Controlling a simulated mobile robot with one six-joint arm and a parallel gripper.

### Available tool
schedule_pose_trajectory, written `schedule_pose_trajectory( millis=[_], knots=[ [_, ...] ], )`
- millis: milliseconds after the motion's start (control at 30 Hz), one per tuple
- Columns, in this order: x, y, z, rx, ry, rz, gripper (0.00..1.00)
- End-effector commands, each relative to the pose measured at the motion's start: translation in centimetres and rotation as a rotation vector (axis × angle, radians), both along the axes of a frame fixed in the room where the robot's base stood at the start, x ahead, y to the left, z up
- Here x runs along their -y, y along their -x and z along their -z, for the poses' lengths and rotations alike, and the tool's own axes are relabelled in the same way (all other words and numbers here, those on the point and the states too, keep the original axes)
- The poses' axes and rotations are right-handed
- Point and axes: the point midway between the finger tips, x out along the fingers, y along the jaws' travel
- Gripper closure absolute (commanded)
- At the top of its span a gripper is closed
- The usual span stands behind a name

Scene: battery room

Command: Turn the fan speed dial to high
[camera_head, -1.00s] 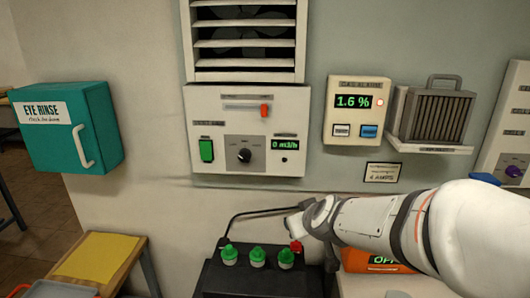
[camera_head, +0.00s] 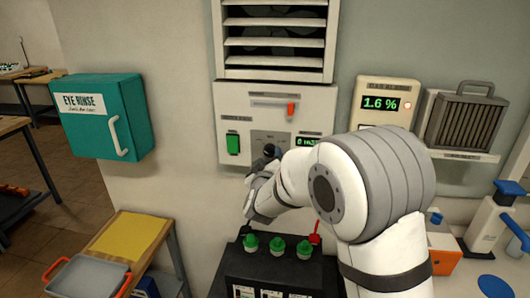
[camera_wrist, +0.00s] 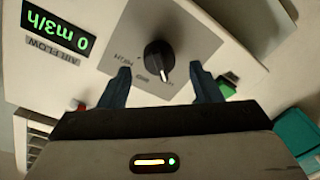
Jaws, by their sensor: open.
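The fan speed dial (camera_wrist: 159,56) is a round black knob on a grey plate (camera_wrist: 180,25) in the wrist view. Its light pointer mark faces down in that picture, away from the HIGH label at its left. My gripper (camera_wrist: 163,82) is open, with one dark finger on each side just below the knob; I cannot tell if they touch it. In the head view my gripper (camera_head: 262,168) is at the fan control panel (camera_head: 230,104), and my arm hides part of the dial area. The airflow display (camera_wrist: 58,32) reads 0 m3/h.
A green switch (camera_head: 232,144) sits left of the dial and an orange-red slider (camera_head: 291,109) above it. Below stands a black box with green caps (camera_head: 277,246). A teal eye rinse box (camera_head: 103,117) hangs at left; a gas alarm (camera_head: 382,102) reads 1.6 %.

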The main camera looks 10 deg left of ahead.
Motion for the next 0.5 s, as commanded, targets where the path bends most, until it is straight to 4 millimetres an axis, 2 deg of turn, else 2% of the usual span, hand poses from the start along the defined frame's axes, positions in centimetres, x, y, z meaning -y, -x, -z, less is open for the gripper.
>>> schedule_pose_trajectory(
  millis=[33, 200, 500],
  knots=[
    [-0.1, -0.8, -0.2, -0.001, 0.0, 0.001, 0.42],
    [-0.3, -2.2, 0.0, -0.001, 0.0, 0.0, 0.42],
    [-0.3, -2.4, 0.0, 0.0, -0.001, 0.0, 0.42]
  ],
)
